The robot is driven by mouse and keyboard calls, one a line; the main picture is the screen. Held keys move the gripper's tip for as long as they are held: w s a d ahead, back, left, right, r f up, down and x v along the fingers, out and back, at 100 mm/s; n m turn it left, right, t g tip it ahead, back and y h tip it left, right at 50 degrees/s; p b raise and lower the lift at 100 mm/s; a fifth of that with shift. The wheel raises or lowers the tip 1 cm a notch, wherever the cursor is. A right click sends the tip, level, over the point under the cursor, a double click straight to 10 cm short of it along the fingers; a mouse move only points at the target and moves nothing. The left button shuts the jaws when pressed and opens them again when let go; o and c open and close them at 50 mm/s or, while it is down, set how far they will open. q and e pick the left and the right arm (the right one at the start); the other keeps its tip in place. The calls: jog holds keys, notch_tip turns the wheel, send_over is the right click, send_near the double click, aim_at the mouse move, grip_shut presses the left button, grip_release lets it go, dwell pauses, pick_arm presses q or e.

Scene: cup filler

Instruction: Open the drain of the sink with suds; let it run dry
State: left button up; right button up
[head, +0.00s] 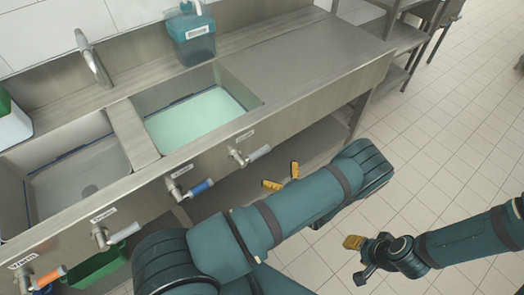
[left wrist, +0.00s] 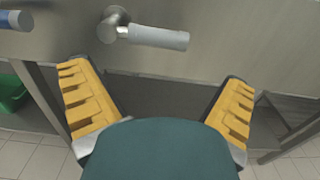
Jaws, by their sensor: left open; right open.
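The right basin (head: 200,118) holds pale green liquid; separate suds are hard to make out. Below it on the front panel is a valve with a grey-gripped lever (head: 258,153), pointing sideways to the right. In the left wrist view this lever (left wrist: 158,36) lies above the open fingers, apart from them. My left gripper (head: 283,178) is open and empty, just below and right of this valve. My right gripper (head: 357,258) is open and empty, over the floor at the right. The labels are too small to read.
The left basin (head: 80,180) looks empty, with a dark drain. Other valves on the panel have a blue lever (head: 199,187), a grey lever (head: 124,233) and an orange lever (head: 51,276). A green bin (head: 98,265) sits below the counter. Tiled floor at right is clear.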

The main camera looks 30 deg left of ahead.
aim_at(259, 152)
pick_arm(q)
jog(key=x, duration=1.1)
jog(key=c, duration=1.1)
